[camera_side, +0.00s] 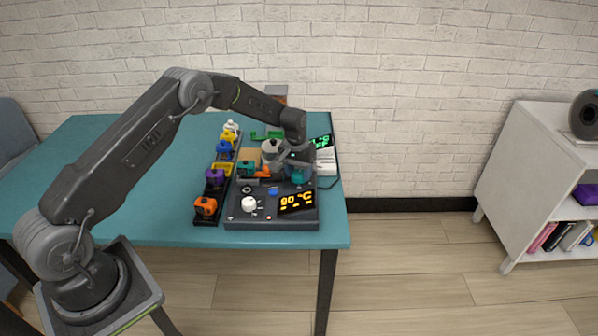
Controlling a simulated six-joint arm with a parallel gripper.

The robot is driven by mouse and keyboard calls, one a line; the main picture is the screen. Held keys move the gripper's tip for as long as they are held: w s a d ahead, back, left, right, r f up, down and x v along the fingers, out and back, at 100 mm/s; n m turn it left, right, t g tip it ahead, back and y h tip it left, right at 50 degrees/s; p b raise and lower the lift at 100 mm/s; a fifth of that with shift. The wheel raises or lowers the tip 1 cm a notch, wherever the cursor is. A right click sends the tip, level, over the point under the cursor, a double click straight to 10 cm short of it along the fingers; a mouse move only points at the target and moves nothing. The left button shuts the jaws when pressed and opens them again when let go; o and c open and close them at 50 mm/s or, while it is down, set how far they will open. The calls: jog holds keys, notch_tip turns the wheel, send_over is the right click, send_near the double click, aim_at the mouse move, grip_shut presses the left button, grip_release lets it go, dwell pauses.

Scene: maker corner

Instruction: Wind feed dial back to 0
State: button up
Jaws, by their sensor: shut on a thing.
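A dark control box (270,223) stands near the table's front right edge. It has a white knob (249,204), a blue button (273,191) and a lit orange display (296,202) reading 90 °C. A teal knob (297,176) shows at the box's back right, partly hidden by my gripper (291,166). My gripper reaches down from above and is shut on what looks like this teal knob. The fingertips are small and partly covered, so the exact contact is unclear. I cannot read a feed label or a dial mark.
A dark rack (207,218) of colored pieces, orange, purple, yellow, blue and white, runs along the box's left. A white device with a green display (322,142) stands behind right. A light grey round part (269,150) is close by. The left of the teal table (110,160) is clear.

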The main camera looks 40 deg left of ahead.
aim_at(295, 172)
jog(key=shift+r+n, duration=0.1)
jog(key=shift+n, duration=1.1)
jog(key=o, duration=0.9)
jog(key=r, duration=0.9)
jog(key=a+r, duration=0.1)
jog(key=r, duration=0.3)
jog(key=shift+s+r, duration=0.3)
jog(key=shift+r, duration=0.05)
